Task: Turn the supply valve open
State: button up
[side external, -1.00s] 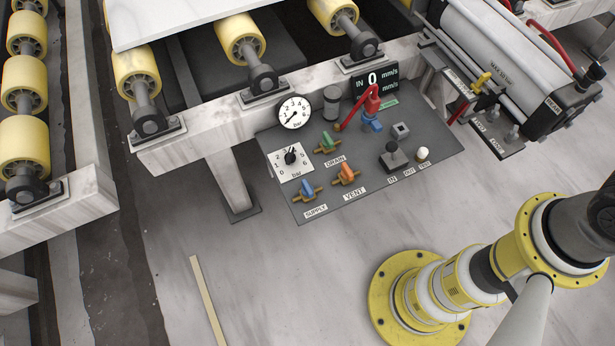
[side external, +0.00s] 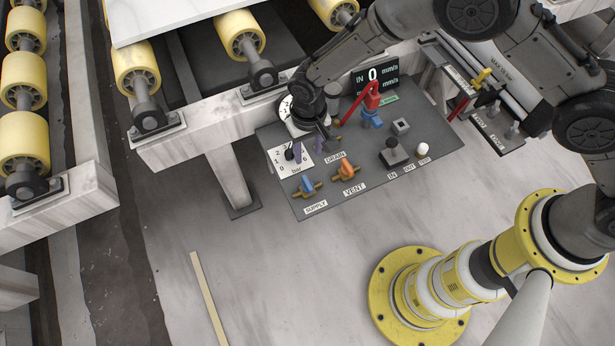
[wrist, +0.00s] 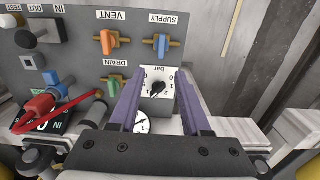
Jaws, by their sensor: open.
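The supply valve (side external: 307,186) has a blue handle on a brass body, at the near left corner of the grey panel, beside its SUPPLY label. In the wrist view the blue handle (wrist: 162,46) lies crosswise to its brass body. My gripper (side external: 309,151) is open and empty, with purple fingers pointing down over the panel by the pressure knob. In the wrist view the fingers (wrist: 160,84) frame the black knob and its white scale plate. The supply handle is beyond the fingertips and apart from them.
The orange vent valve (side external: 346,171) stands beside the supply valve. The green drain valve (wrist: 114,84) is near one finger. A black knob on a scale plate (side external: 284,169), a red-and-blue fitting (side external: 371,108) and a black lever (side external: 393,153) share the panel (side external: 335,200).

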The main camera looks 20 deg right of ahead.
aim_at(308, 182)
notch_tip(308, 182, down, 14)
jog(key=shift+s+a+r, duration=0.1)
jog(key=shift+s+a, duration=0.05)
dwell(0.4)
grip_shut()
